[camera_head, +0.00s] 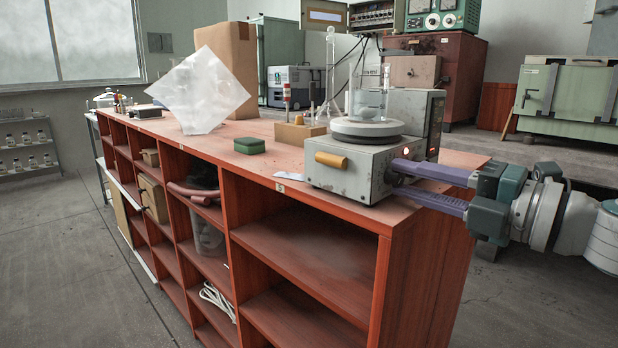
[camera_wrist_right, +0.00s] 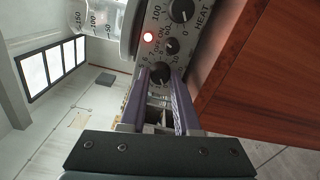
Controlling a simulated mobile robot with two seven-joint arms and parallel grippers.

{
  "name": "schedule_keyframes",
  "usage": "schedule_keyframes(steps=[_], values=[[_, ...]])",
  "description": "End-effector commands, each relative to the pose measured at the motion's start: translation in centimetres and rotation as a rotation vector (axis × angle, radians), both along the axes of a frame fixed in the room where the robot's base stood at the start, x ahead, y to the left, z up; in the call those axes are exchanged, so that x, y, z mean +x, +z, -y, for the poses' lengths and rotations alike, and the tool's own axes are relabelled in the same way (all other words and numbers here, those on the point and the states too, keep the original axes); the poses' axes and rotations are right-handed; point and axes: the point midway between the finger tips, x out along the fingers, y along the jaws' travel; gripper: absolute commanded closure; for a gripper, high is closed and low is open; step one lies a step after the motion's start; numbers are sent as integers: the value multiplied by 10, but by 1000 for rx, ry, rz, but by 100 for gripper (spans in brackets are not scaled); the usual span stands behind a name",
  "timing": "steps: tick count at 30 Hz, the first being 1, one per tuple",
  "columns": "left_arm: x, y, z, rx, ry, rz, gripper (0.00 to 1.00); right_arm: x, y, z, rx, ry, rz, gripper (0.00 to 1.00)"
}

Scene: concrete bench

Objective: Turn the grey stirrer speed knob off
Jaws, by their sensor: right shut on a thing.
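The hotplate stirrer (camera_head: 345,165) is a grey box with a round white top plate, on the right end of the red bench. In the right wrist view its panel shows a dark grey knob (camera_wrist_right: 160,71) with a numbered scale. My right gripper (camera_head: 391,175) comes in from the right and its two purple fingers are shut on this knob, one on each side; the fingers also show in the wrist view (camera_wrist_right: 160,82). They partly hide the knob and its scale. A HEAT knob (camera_wrist_right: 181,10) and a smaller knob (camera_wrist_right: 171,44) stand beyond it. My left gripper is not in view.
A red light (camera_wrist_right: 148,37) is lit on the panel. A glass beaker (camera_head: 369,104) stands on the top plate. An instrument box (camera_head: 413,105) stands close behind. A green box (camera_head: 249,146) and a wooden block (camera_head: 299,132) lie to the left.

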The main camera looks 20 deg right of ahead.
Motion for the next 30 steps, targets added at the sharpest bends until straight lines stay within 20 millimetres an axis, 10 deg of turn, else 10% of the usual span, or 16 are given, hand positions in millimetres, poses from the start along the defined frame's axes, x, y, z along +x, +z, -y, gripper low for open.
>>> schedule_keyframes(steps=[14,15,22,30], values=[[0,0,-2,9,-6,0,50,0,0,1,-16,-2,5,100],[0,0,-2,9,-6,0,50,0,0,1,-16,-2,5,66],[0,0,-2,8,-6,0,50,0,0,0,-14,-1,5,40],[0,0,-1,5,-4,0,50,-1,0,0,-13,-1,5,39]])
